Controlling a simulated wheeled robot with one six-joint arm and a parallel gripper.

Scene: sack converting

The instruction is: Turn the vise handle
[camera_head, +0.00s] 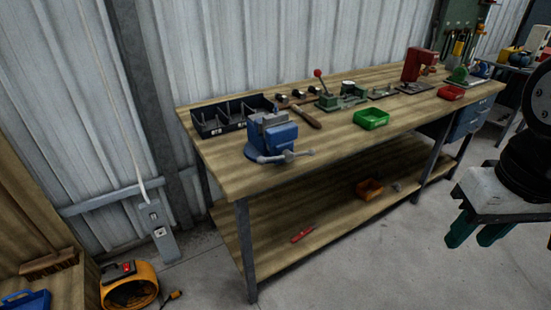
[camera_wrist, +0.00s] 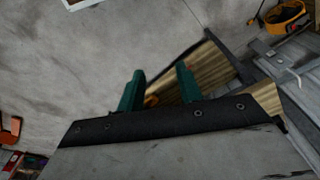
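The blue vise (camera_head: 272,136) stands at the near left end of the wooden workbench. Its grey handle (camera_head: 285,156) is at the vise's front, low and facing the bench's front edge. My gripper (camera_head: 470,232) is at the right of the head view, well apart from the vise, over the floor in front of the bench. In the wrist view the two green fingers of my gripper (camera_wrist: 160,88) are spread with a gap between them and nothing held. The vise is not seen in the wrist view.
The workbench (camera_head: 228,172) also carries a black divided bin (camera_head: 232,122) behind the vise, a green tray (camera_head: 371,119) and a red-knobbed lever press (camera_head: 328,95). An orange fan-like machine (camera_head: 130,288) stands on the floor at left. Floor before the bench (camera_head: 370,260) is clear.

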